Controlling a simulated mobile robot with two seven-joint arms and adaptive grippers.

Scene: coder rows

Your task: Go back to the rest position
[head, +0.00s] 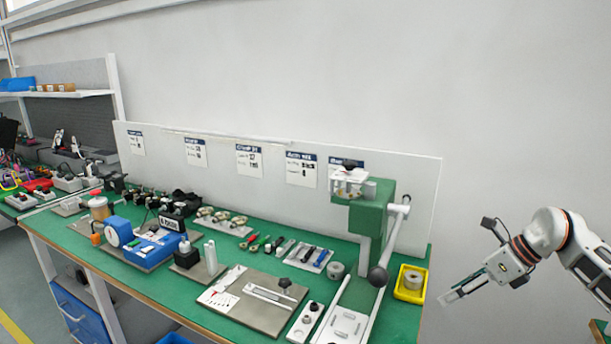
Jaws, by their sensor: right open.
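My right gripper (447,297) is at the right of the head view, at the end of my white and orange arm. It is open and empty, held off the right end of the green bench (270,262) and touching nothing that I can see. My left gripper is not in the picture.
A green lever press (371,218) stands at the bench's right end, with a yellow tray (411,284) holding a roll beside it. A grey plate (262,312), a blue device (119,231) and several small tools cover the bench. The wall to the right is bare.

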